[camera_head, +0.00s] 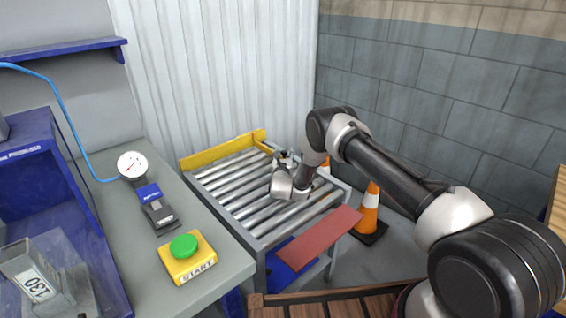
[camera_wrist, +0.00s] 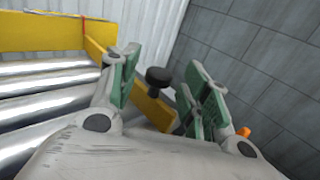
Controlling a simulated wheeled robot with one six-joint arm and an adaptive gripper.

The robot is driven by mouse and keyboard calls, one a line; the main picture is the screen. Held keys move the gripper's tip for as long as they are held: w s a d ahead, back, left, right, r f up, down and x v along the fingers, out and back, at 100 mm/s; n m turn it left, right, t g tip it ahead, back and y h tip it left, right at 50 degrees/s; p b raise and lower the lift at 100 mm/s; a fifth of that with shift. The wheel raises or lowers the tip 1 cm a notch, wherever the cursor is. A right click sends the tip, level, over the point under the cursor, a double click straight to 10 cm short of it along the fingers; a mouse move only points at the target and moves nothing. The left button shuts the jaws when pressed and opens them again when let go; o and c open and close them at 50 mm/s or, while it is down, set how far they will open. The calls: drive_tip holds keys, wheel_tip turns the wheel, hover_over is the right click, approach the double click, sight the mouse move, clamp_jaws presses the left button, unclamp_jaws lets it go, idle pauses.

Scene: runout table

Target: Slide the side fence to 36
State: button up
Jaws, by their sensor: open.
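A roller table (camera_head: 250,243) stands at the centre of the head view. A yellow fence (camera_head: 212,155) runs along its far edge. The wrist view shows this yellow fence (camera_wrist: 40,33) at upper left, and a yellow bar (camera_wrist: 152,106) with a black knob (camera_wrist: 158,76) on it. I cannot tell whether the bar and the far fence are one piece. My gripper (camera_head: 287,156) is over the far right part of the rollers. In the wrist view my gripper (camera_wrist: 163,88) is open, its green-padded fingers on either side of the knob, with gaps showing. No scale or number 36 is readable.
A grey bench (camera_head: 215,240) on the left holds a yellow box with a green START button (camera_head: 184,246), a gauge (camera_head: 132,164) and a small device (camera_head: 157,210). A red panel (camera_head: 315,237) is at the table's near side. A traffic cone (camera_head: 369,210) stands right.

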drive_tip(key=s, duration=0.3)
drive_tip(key=s+a, duration=0.1)
drive_tip(key=s, duration=0.5)
drive_tip(key=shift+s+a, duration=0.2)
